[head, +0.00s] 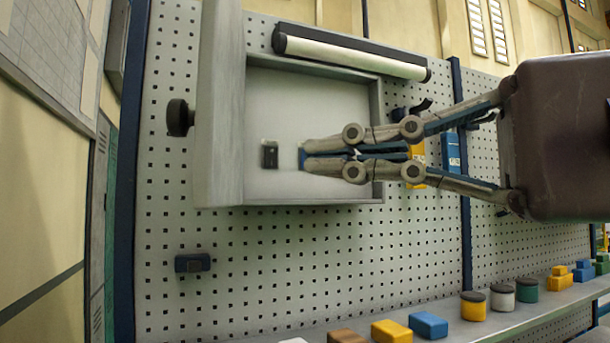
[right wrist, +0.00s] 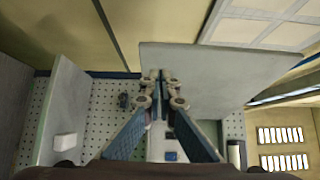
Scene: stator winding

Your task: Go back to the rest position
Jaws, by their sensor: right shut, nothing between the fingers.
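My right gripper (head: 306,158) reaches in from the right in the head view. Its fingers are shut with nothing between them, and the tips overlap the inside of an open grey wall box (head: 330,105). A small dark switch-like piece (head: 270,154) sits inside the box, left of the fingertips. A bit of blue shows at the tips; I cannot tell what it is. In the right wrist view the shut fingertips (right wrist: 159,74) lie in front of a grey panel (right wrist: 215,75). I cannot tell whether they touch anything. My left gripper is not in view.
The box door (head: 220,110) stands open at the left, with a black knob (head: 180,117). A white roll (head: 350,57) is above the box. The pegboard (head: 330,260) is mostly bare below it. A shelf (head: 535,308) holds several coloured blocks and jars.

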